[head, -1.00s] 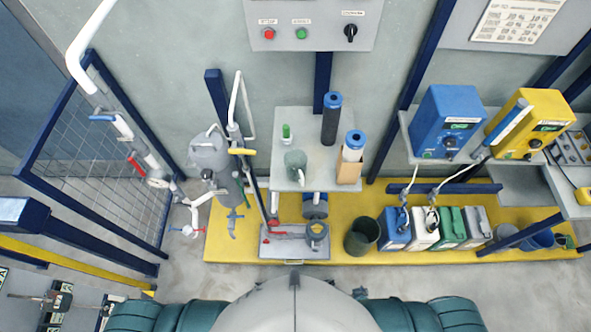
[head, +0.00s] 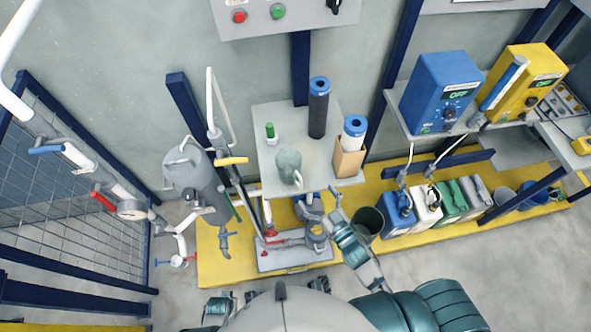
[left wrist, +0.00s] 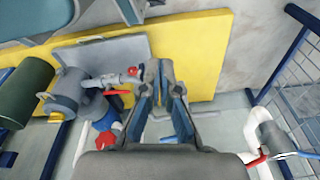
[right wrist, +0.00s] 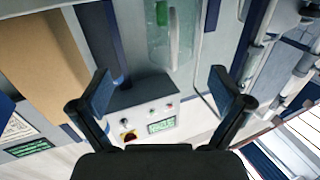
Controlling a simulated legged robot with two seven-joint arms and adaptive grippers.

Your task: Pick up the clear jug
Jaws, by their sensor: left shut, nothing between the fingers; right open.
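The clear jug (head: 288,166) stands upright on the grey shelf (head: 318,180) in the head view, handle to the lower right. In the right wrist view the see-through jug (right wrist: 160,45) lies beyond the fingertips, between them in the picture. My right gripper (head: 334,201) is open and empty near the shelf's front edge, below and right of the jug; its spread fingers (right wrist: 160,88) show in the right wrist view. My left gripper (left wrist: 159,70) is shut and empty, over the yellow platform and grey plate in the left wrist view, away from the jug.
A small green-topped bottle (head: 270,133) stands behind the jug. A dark blue-capped cylinder (head: 318,112) and a cardboard box (head: 348,162) holding a white cartridge stand to its right. A grey tank (head: 190,180) with pipes is left of the shelf.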

